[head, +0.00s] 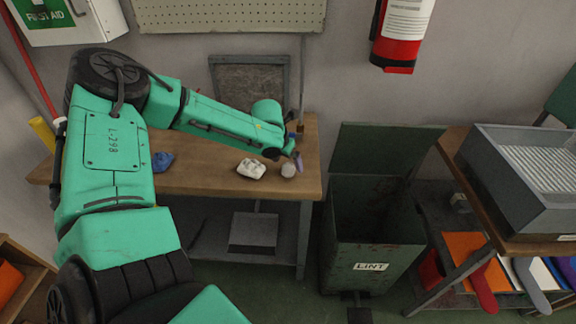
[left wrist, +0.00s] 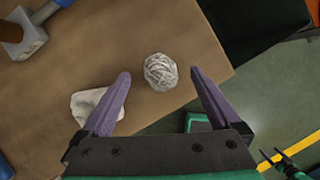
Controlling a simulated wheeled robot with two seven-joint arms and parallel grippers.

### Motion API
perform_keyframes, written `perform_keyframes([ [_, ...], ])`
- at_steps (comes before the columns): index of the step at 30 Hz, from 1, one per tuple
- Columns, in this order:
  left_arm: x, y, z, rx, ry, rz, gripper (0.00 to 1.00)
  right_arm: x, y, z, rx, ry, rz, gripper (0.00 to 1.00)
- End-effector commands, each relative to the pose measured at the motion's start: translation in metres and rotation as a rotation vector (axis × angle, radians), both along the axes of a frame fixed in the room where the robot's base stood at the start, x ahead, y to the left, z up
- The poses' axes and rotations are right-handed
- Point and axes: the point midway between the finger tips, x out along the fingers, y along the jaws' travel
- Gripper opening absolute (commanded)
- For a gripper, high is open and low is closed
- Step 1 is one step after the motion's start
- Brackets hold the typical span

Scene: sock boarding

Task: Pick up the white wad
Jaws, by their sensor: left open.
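A white, lumpy wad (head: 251,168) lies on the wooden bench near its front edge. In the left wrist view the white wad (left wrist: 88,105) lies at lower left, outside the left finger, which partly covers it. A pale round ball (head: 288,170) with string-like creases lies to its right; in the left wrist view the ball (left wrist: 160,72) shows between and beyond the fingertips. My left gripper (left wrist: 161,75) is open and empty, with purple fingers apart. In the head view my left gripper (head: 293,157) hangs over the bench's right end by the ball.
A blue crumpled piece (head: 162,161) lies farther left on the bench (head: 205,182). A green bin labelled LINT (head: 372,252) stands open right of the bench. A grey tray (head: 525,208) sits on another table at right.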

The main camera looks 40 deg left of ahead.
Motion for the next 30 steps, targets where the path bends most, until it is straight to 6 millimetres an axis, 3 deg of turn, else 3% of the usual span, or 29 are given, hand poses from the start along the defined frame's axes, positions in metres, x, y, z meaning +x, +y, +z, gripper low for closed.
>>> perform_keyframes([
  [4, 0.008, 0.002, -0.024, 0.001, 0.003, 0.001, 0.97, 0.0, 0.0, -0.006, 0.0, 0.001, 0.0, 1.0],
  [11, 0.011, 0.002, -0.025, 0.0, -0.001, 0.001, 0.97, 0.0, 0.0, -0.006, 0.0, 0.0, 0.0, 1.0],
  [14, 0.01, 0.002, -0.025, 0.0, 0.0, 0.001, 0.66, 0.0, 0.0, -0.006, 0.0, 0.0, 0.0, 1.0],
  [18, 0.01, 0.002, -0.025, 0.0, 0.0, 0.001, 0.13, 0.0, 0.0, -0.006, 0.0, 0.0, 0.0, 1.0],
  [19, 0.01, 0.002, -0.025, 0.0, 0.0, 0.001, 0.08, 0.0, 0.0, -0.006, 0.0, 0.0, 0.0, 1.0],
  [30, 0.011, 0.002, -0.02, -0.001, -0.001, 0.002, 0.08, 0.0, 0.0, -0.004, 0.0, 0.0, 0.0, 1.0],
])
